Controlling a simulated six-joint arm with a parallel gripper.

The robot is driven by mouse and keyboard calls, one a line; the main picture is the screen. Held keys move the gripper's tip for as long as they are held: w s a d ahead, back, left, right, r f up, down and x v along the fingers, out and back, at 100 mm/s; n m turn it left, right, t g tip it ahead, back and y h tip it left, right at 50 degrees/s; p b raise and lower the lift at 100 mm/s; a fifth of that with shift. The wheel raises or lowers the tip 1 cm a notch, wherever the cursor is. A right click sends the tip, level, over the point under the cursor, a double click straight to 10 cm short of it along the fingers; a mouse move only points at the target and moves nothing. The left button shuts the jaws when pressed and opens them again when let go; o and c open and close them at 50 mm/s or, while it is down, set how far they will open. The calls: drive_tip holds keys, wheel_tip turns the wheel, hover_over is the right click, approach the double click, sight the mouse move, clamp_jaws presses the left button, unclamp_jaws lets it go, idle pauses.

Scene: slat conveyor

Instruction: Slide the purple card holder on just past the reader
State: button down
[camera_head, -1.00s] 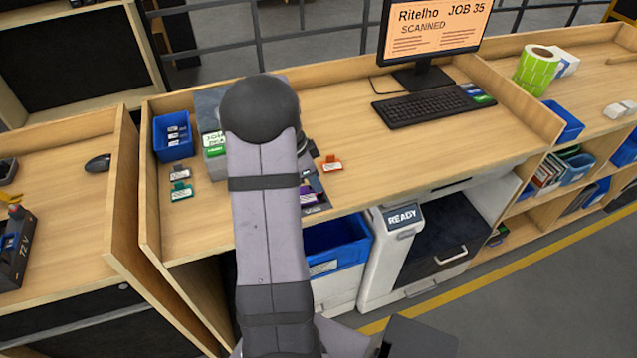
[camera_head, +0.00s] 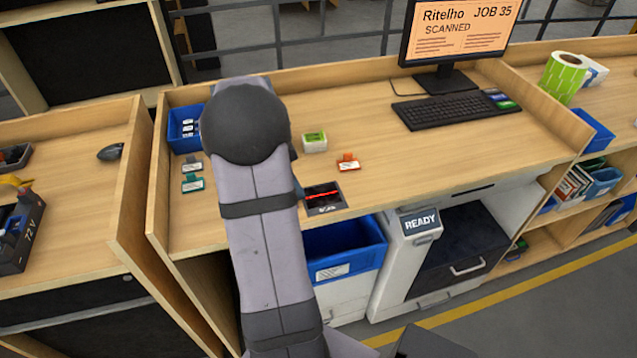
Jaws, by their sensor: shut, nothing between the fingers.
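The purple card holder does not show; the upper arm covers much of the bench to the left of the reader. The reader (camera_head: 322,197) is a dark square set in the bench near its front edge, with a bright red line across it and nothing covering it. My gripper is hidden behind my own grey arm, so its fingers cannot be seen. The monitor (camera_head: 460,32) reads "Ritelho JOB 35 SCANNED".
An orange tagged holder (camera_head: 348,162) and a green-and-white block (camera_head: 314,141) stand beyond the reader. Grey and teal holders (camera_head: 193,183) lie near a blue bin (camera_head: 187,128) at left. A blue tote (camera_head: 345,250) is below the front edge. Bench before the keyboard (camera_head: 455,107) is clear.

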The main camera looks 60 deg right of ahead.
drive_tip(key=shift+s+d, duration=0.3)
drive_tip(key=shift+s+d+r+b, duration=0.2)
drive_tip(key=shift+s+d+r, duration=0.05)
drive_tip(key=shift+s+d, duration=0.25)
drive_tip(key=shift+s+d+r+b, duration=0.2)
drive_tip(key=shift+s+d, duration=0.15)
drive_tip(key=shift+d, duration=0.15)
drive_tip(key=b+v, duration=0.1)
drive_tip(key=v, duration=0.8)
drive_tip(key=shift+b, duration=0.35)
drive_tip(key=shift+a, duration=0.2)
drive_tip(key=w+a+f+n+t, duration=0.1)
drive_tip(key=w+a+f+n, duration=0.2)
drive_tip(key=a+n, duration=0.45)
drive_tip(key=w+a+f+n+t, duration=0.1)
drive_tip(key=w+a+f+n, duration=0.3)
drive_tip(key=a, duration=0.6)
drive_tip(key=s+a+f+n+y, duration=0.1)
drive_tip(key=s+a+f+n, duration=0.2)
drive_tip(key=a+n, duration=0.5)
drive_tip(key=s+a+f+n+y, duration=0.1)
drive_tip(key=s+a+f+n, duration=0.2)
drive_tip(key=a+n, duration=0.4)
drive_tip(key=s+a, duration=0.1)
drive_tip(key=a, duration=0.3)
drive_tip(key=shift+a+f+n+t+y, duration=0.25)
drive_tip(key=shift+f+n+t+y, duration=0.05)
drive_tip(key=shift+f+n+t, duration=0.1)
